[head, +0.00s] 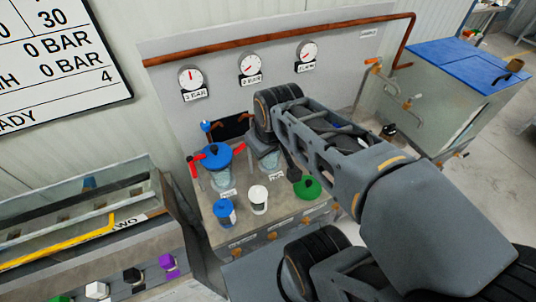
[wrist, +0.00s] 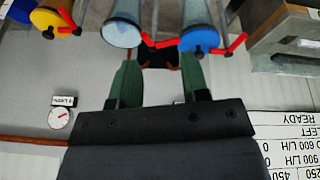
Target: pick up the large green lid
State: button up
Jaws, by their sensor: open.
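A green lid (head: 307,188) with a dark knob lies on the bench top, at its front right in the head view, just below my arm. I do not see it in the wrist view. My gripper (wrist: 163,62) shows in the wrist view with its two green fingers apart and nothing held between them. In the head view my gripper cannot be made out clearly near the end of my arm. The wrist view, which looks upside down, has a blue lid (wrist: 199,39) just beyond the right finger and a yellow lid (wrist: 50,20) at upper left.
The blue lid (head: 216,157) sits on a clear vessel with red handles beside it. A blue-topped jar (head: 225,212) and a white cup (head: 258,199) stand left of the green lid. A gauge panel (head: 225,55) rises behind; a blue-topped tank (head: 460,60) stands right.

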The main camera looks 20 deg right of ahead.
aim_at(309, 189)
jog(key=z, duration=0.05)
jog(key=k, duration=1)
jog(key=z, duration=1.1)
jog(key=i, duration=0.65)
jog(key=u, duration=1.15)
jog(key=i, duration=0.45)
